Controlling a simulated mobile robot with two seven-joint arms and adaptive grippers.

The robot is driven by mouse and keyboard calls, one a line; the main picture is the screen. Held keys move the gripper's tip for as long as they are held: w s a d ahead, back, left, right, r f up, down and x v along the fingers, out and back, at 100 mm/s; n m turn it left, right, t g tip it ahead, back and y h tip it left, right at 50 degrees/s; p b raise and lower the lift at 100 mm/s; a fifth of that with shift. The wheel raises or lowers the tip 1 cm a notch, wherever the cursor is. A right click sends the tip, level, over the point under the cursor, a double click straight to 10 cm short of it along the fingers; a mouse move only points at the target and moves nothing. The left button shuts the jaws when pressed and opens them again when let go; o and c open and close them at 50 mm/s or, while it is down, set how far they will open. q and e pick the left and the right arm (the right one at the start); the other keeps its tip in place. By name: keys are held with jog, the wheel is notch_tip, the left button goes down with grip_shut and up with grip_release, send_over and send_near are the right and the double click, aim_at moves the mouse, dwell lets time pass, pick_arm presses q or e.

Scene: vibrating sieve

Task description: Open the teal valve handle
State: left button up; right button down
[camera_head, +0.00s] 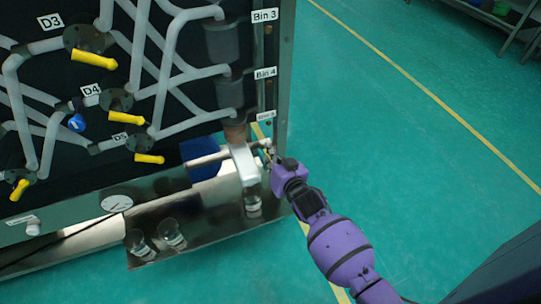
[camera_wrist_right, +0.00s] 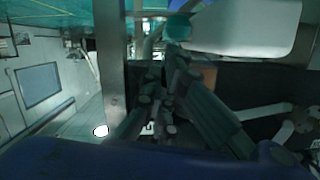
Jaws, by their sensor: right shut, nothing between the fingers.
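My right gripper (camera_head: 268,152) is at the right edge of the sieve machine, beside the white block-shaped outlet (camera_head: 244,164) below the bin labels. Its fingers are shut with nothing visible between them. In the right wrist view its dark fingers (camera_wrist_right: 160,105) come together in the middle, below a white block (camera_wrist_right: 245,28). A small teal patch (camera_wrist_right: 178,27) shows left of that block, above the fingertips; it may be the teal valve handle, but I cannot tell its shape. I cannot make out a teal handle in the head view, where the gripper covers part of this spot. My left gripper is out of view.
Several yellow valve handles (camera_head: 94,58) and one blue knob (camera_head: 76,123) sit on the pipe panel. A metal tray (camera_head: 207,228) below holds glass beakers (camera_head: 172,233). A metal post (camera_wrist_right: 112,70) stands close left of the fingers.

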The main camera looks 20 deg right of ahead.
jog(key=shift+f, duration=0.15)
pick_arm(q)
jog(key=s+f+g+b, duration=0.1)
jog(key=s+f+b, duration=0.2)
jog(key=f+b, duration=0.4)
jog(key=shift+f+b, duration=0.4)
jog(key=shift+b, duration=0.45)
pick_arm(e)
notch_tip(320, 180, down, 7)
jog(key=s+t, duration=0.1)
jog(key=t, duration=0.2)
jog(key=shift+s, duration=0.35)
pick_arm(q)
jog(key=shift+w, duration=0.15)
pick_arm(e)
jog(key=shift+f, duration=0.15)
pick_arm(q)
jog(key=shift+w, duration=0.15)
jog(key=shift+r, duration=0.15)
